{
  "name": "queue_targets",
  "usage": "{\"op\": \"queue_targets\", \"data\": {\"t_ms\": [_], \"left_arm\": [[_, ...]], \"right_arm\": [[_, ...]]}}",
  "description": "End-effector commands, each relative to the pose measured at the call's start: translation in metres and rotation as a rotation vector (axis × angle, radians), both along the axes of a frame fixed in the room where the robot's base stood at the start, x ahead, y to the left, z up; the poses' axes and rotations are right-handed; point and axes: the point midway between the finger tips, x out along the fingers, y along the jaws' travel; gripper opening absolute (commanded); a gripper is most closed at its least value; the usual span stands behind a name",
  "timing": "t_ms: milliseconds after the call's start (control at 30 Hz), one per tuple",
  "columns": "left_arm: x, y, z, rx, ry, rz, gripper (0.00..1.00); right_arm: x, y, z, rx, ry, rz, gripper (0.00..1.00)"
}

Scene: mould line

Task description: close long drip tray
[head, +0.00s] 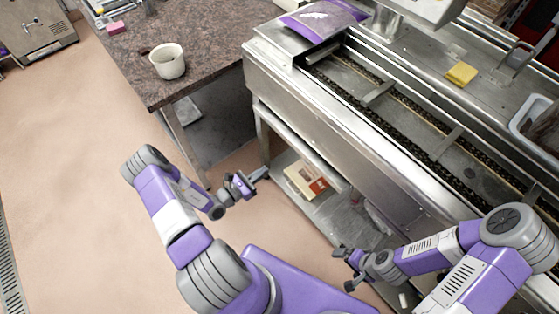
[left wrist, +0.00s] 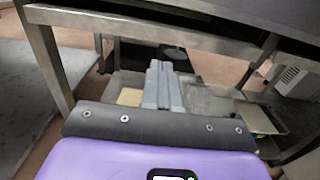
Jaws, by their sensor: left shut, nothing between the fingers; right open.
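What appears to be the long drip tray (head: 308,148) is a narrow pale metal piece running along the near side of the steel conveyor machine, below its body; how far it stands out is unclear. In the left wrist view a long metal edge (left wrist: 140,27) crosses the top, perhaps the same piece. My left gripper (head: 262,174) is shut and empty, left of the tray and lower, apart from it in the head view. Its grey fingers (left wrist: 163,72) lie together in the left wrist view. My right gripper (head: 343,268) is open and empty, near the machine's lower shelf.
The lower shelf (head: 345,222) holds a cream and red box (head: 305,181). A stone-topped table (head: 205,60) with a white pot (head: 168,61) stands left of the machine (head: 330,115). A purple bag (head: 322,18) lies on the machine's end. The floor at left is clear.

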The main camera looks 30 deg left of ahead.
Motion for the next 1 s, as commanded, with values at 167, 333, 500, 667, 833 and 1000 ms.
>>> {"op": "queue_targets", "data": {"t_ms": [167, 333, 500, 667, 833, 1000], "left_arm": [[0.027, -0.013, 0.000, -0.001, -0.003, -0.005, 0.00], [0.061, -0.028, 0.000, -0.002, -0.004, -0.007, 0.00], [0.093, -0.041, 0.000, -0.002, -0.002, -0.007, 0.00], [0.113, -0.049, 0.000, -0.001, -0.001, -0.008, 0.00], [0.123, -0.053, 0.000, -0.002, 0.001, -0.006, 0.00], [0.124, -0.053, 0.000, -0.002, 0.001, -0.006, 0.00]], "right_arm": [[0.000, 0.000, -0.003, 0.000, 0.000, 0.000, 0.97], [0.000, 0.000, -0.007, 0.000, 0.000, 0.000, 0.97], [0.000, 0.000, -0.011, 0.000, 0.000, 0.000, 0.97], [0.000, 0.000, -0.015, 0.000, 0.000, 0.000, 0.97], [0.000, 0.000, -0.016, 0.000, 0.000, 0.000, 0.97], [0.000, 0.000, -0.016, 0.000, 0.000, 0.000, 0.97]]}}
